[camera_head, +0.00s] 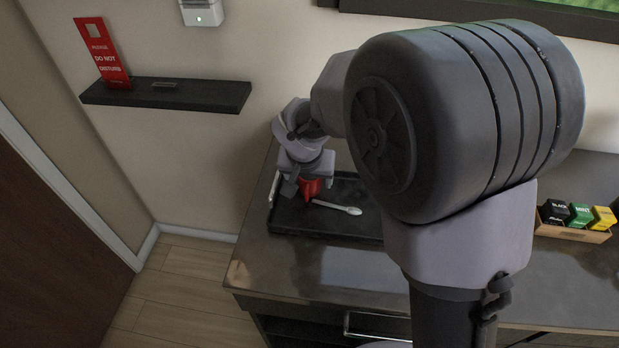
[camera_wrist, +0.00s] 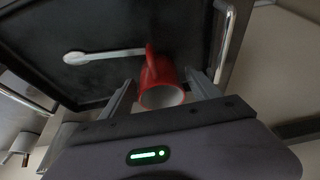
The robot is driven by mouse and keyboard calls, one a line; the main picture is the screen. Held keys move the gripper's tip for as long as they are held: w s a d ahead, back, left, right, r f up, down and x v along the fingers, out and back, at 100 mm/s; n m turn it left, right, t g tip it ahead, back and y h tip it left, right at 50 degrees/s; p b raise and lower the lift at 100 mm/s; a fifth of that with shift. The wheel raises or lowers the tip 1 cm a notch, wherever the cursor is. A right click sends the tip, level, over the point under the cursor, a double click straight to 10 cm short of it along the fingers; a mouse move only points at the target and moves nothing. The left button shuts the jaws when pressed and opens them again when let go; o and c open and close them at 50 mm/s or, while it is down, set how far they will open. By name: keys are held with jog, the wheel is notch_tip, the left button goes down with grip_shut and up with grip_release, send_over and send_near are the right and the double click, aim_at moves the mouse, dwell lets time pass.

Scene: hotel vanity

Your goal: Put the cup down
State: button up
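The red cup (camera_wrist: 157,75) has a white inside and sits between the two fingers of my gripper (camera_wrist: 161,76) in the wrist view. Its mouth faces the wrist camera and its handle points away from my gripper's body. In the head view the cup (camera_head: 311,187) shows below my gripper (camera_head: 306,186), over the left part of the black tray (camera_head: 290,222). The fingers are close on both sides of the cup; whether they press on it is unclear. Whether the cup's base touches the tray is hidden.
A white spoon (camera_head: 338,207) lies on the tray beside the cup. The tray has a metal handle (camera_head: 273,188) at its left end. A box of tea packets (camera_head: 572,231) stands at the right on the dark counter (camera_head: 330,268). A wall shelf (camera_head: 165,95) is at the upper left.

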jog(key=d+p+v, duration=0.1)
jog(key=p+v, duration=0.4)
jog(key=v, duration=0.7)
jog(key=s+d+r+y, duration=0.1)
jog(key=s+d+r, duration=0.1)
jog(key=s, duration=0.5)
jog(key=s+d+r+m+y, duration=0.1)
jog(key=s+d+r, duration=0.2)
jog(key=s, duration=0.4)
jog(key=s+d+r+m+t, duration=0.1)
jog(key=s+d+r, duration=0.1)
jog(key=s, duration=0.5)
jog(key=shift+d+r+y, duration=0.2)
jog(key=shift+r+y, duration=0.2)
jog(key=shift+r, duration=0.4)
jog(key=shift+d, duration=0.1)
